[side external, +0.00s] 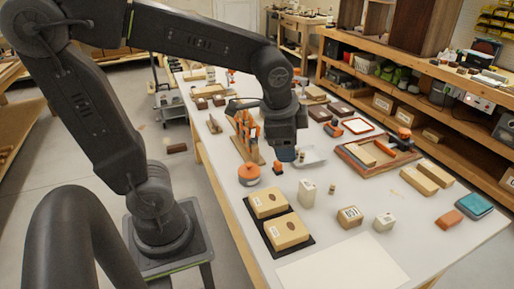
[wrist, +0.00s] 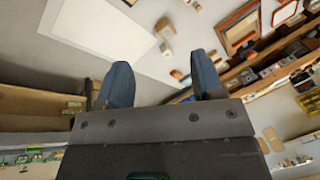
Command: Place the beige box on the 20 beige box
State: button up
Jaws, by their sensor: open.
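Two beige boxes with white labels and a dark oval on top, one farther back (side external: 268,203) and one nearer (side external: 286,230), lie side by side on a black mat (side external: 271,245). A smaller beige box with a dark-printed label (side external: 350,216) stands to their right on the white table; I cannot read its number for certain. My gripper (side external: 286,155) hangs above the table behind these boxes, apart from them. In the wrist view its two blue-grey fingers (wrist: 163,80) are spread with nothing between them. A small beige box (wrist: 165,28) shows beyond the fingertips there.
A pale upright block (side external: 308,193) and a small whitish box (side external: 384,221) stand near the boxes. An orange-topped round item (side external: 249,175), a wooden tray (side external: 375,155) and long wooden blocks (side external: 425,177) surround the area. A white sheet (side external: 342,268) covers the front.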

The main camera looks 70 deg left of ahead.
jog(key=s+d+r+n+t+h, duration=0.1)
jog(key=s+d+n+t, duration=0.1)
jog(key=s+n, duration=0.4)
jog(key=shift+s+r+h, duration=0.3)
jog(key=shift+s, duration=0.7)
